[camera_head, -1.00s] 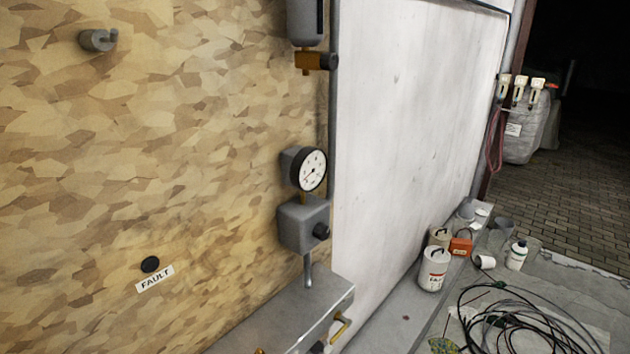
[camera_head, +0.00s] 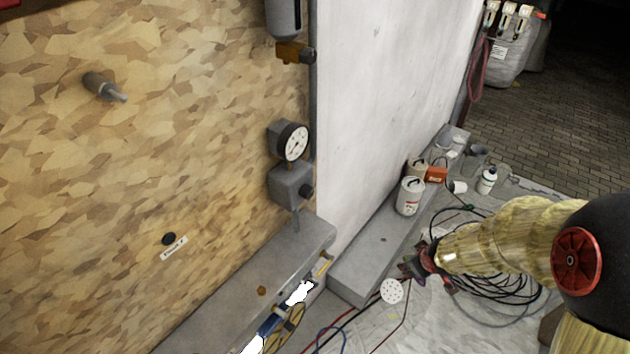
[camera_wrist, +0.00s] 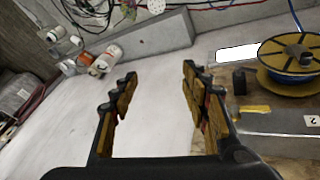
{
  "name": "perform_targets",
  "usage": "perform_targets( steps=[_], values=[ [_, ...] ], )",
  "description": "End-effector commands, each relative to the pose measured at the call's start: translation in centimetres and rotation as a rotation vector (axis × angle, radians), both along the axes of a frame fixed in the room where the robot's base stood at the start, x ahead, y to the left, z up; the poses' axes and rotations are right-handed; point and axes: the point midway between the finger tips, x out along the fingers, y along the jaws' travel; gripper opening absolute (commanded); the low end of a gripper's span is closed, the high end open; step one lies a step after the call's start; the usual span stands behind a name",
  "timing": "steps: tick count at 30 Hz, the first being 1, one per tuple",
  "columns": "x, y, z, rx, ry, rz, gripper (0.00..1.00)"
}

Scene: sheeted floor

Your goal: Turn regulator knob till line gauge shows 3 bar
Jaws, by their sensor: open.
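The line gauge (camera_head: 293,142), a round white dial with a dark rim, is on the board's right edge in the head view. Its needle is too small to read. Neither gauge nor knob can be made out in the wrist view.
A grey ledge (camera_head: 270,265) runs under the regulator. A cable spool (camera_wrist: 290,55) is at the right of the wrist view.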

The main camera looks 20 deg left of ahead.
Motion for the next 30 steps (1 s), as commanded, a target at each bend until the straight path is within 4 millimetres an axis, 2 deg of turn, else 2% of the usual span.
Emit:
perform_targets(
  steps=[3, 8, 11, 14, 15, 18, 21, 25, 30],
  values=[
    [2.9, 4.6, -1.2, 0.052, -0.104, 0.218, 0.46],
    [5.0, 11.7, -1.2, 0.165, -0.288, 0.502, 0.46],
    [5.1, 15.9, 0.2, 0.255, -0.421, 0.664, 0.46],
    [4.7, 19.6, 3.1, 0.349, -0.580, 0.810, 0.46],
    [4.5, 20.8, 4.9, 0.383, -0.648, 0.862, 0.46],
    [3.6, 23.0, 9.1, 0.459, -0.799, 0.966, 0.46],
    [2.5, 24.1, 12.0, 0.515, -0.907, 1.025, 0.46],
    [1.8, 24.5, 14.1, 0.546, -0.989, 1.053, 0.46],
    [2.2, 25.7, 14.4, 0.538, -1.008, 1.062, 0.46]
  ],
)
